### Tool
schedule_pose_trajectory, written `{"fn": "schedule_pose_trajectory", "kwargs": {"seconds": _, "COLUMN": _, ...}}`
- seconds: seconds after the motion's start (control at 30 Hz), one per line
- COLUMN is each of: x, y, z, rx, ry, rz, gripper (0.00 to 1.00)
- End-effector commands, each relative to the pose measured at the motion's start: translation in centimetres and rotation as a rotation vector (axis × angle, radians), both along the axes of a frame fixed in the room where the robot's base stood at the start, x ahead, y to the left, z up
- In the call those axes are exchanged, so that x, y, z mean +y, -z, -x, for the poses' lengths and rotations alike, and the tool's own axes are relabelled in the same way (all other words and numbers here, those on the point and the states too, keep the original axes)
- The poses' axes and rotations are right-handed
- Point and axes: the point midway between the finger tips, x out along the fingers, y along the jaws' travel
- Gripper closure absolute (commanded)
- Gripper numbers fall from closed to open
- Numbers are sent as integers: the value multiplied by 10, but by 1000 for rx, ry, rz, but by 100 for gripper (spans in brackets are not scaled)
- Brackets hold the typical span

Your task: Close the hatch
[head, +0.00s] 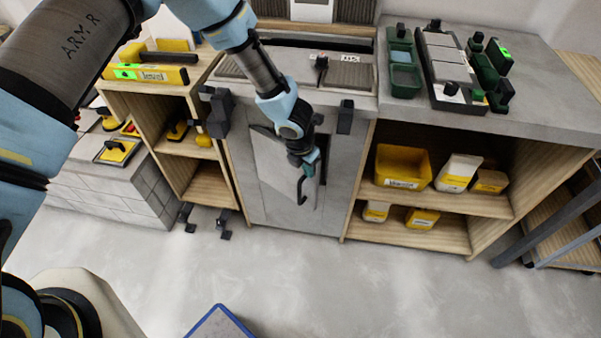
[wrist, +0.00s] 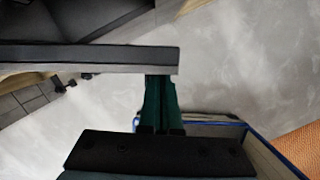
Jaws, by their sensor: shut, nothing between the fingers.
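The hatch (head: 272,165) is a light grey panel on the front of the grey cabinet in the head view. It looks ajar, with a dark gap along its right side and top. Its black bar handle (head: 300,190) is near its right edge. My gripper (head: 311,168) is in front of the hatch's right side, just above and beside the handle; I cannot tell whether it touches. In the wrist view my green fingers (wrist: 160,108) are together with nothing between them. A dark bar with a grey edge (wrist: 90,57) crosses just beyond the fingertips.
Open wooden shelves with yellow bins (head: 402,165) stand to the right, and a shelf with a yellow level (head: 146,75) to the left. Green and grey trays (head: 403,65) lie on the counter. A blue-edged box (head: 220,322) is on the floor. The floor before the cabinet is clear.

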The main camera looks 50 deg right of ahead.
Motion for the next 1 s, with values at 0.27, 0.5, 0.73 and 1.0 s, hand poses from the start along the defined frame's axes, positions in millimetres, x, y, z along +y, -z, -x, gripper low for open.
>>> {"fn": "schedule_pose_trajectory", "kwargs": {"seconds": 0.27, "x": -10, "y": 0, "z": -1, "rx": 1, "ry": -127, "rz": 0, "gripper": 100}}
{"fn": "schedule_pose_trajectory", "kwargs": {"seconds": 0.5, "x": -11, "y": 0, "z": -1, "rx": 0, "ry": -144, "rz": 0, "gripper": 100}}
{"fn": "schedule_pose_trajectory", "kwargs": {"seconds": 0.73, "x": -11, "y": 0, "z": -1, "rx": 0, "ry": -142, "rz": 1, "gripper": 100}}
{"fn": "schedule_pose_trajectory", "kwargs": {"seconds": 1.0, "x": -7, "y": 0, "z": -11, "rx": 0, "ry": -142, "rz": 0, "gripper": 100}}
